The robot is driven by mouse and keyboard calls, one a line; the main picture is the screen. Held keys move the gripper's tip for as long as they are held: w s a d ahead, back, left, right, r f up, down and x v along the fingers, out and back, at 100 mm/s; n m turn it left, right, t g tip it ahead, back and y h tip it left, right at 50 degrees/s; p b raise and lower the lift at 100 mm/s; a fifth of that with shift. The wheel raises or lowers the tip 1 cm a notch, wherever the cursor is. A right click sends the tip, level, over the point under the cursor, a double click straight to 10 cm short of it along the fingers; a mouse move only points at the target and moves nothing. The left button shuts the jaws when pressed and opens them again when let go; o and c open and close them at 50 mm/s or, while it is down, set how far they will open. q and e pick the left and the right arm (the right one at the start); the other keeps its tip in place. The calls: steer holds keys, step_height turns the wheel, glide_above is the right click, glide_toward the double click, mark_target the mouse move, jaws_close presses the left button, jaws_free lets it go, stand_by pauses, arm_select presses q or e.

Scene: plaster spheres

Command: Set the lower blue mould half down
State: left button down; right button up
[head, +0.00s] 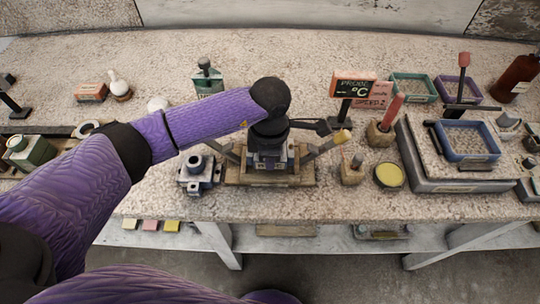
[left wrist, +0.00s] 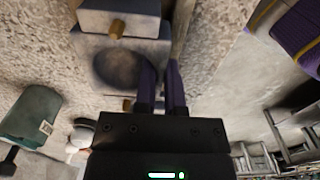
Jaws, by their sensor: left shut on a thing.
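My left gripper (left wrist: 162,88) is shut on the lower blue mould half (left wrist: 100,50), a grey-blue block with a round dark hollow and brass pegs. In the head view this mould half (head: 268,160) shows under my dark wrist, at the wooden stand (head: 240,179). My wrist hides its upper part and the fingers there. I cannot tell whether it touches the stand or hangs just above it. A second grey-blue mould piece (head: 200,175) with a round neck sits on the table left of the stand. My right gripper is not in view.
Right of the stand are a wooden holder (head: 352,175) and a round yellow-topped pot (head: 389,176). Further right is a grey slab with a blue tray (head: 468,157). A sign (head: 355,88) stands behind. The table's front edge is close to the stand.

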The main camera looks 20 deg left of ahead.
arm_select(q)
steer(key=shift+f+b, duration=1)
steer(key=shift+f, duration=0.3)
stand_by(0.4)
steer(key=c, duration=0.6)
jaws_free()
steer(key=shift+c, duration=0.2)
steer(key=shift+r+p, duration=1.55)
steer(key=shift+r, duration=0.55)
steer(key=shift+f, duration=0.1)
steer(key=shift+d, duration=0.1)
